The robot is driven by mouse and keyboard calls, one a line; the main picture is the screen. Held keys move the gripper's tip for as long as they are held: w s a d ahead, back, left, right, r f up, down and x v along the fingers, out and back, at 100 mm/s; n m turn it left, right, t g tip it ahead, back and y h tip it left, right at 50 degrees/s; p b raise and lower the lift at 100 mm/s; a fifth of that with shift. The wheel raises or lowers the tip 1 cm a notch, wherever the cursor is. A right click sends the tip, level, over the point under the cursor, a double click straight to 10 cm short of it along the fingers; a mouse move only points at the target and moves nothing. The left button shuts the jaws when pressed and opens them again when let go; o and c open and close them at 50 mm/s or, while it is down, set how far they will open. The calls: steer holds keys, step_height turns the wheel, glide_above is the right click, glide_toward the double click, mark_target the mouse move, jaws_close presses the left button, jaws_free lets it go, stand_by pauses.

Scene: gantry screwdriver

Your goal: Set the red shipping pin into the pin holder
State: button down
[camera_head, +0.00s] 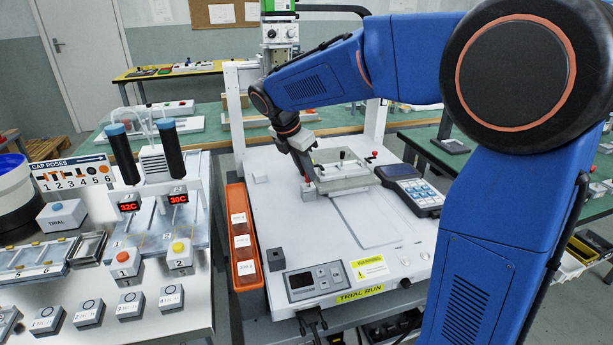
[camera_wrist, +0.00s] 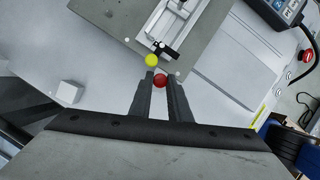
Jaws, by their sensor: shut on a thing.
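The red shipping pin shows as a round red head (camera_wrist: 160,80) between the fingertips of my gripper (camera_wrist: 161,84) in the wrist view. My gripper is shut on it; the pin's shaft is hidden. In the head view my gripper (camera_head: 308,186) is low at the front left corner of the grey fixture plate (camera_head: 345,184) on the white machine bed. I cannot tell whether the pin is still seated in the plate. A small dark block (camera_head: 276,258) at the bed's front left corner looks like the pin holder.
A yellow ball (camera_wrist: 152,60) sits just beyond the fingertips. Another red knob (camera_head: 374,154) stands at the plate's far right. A white cube (camera_head: 260,177), a control box (camera_head: 316,280) and a handheld panel (camera_head: 410,190) sit on the bed.

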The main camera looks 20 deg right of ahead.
step_height(320, 180, up, 14)
steer(key=shift+f, duration=0.2)
stand_by(1.1)
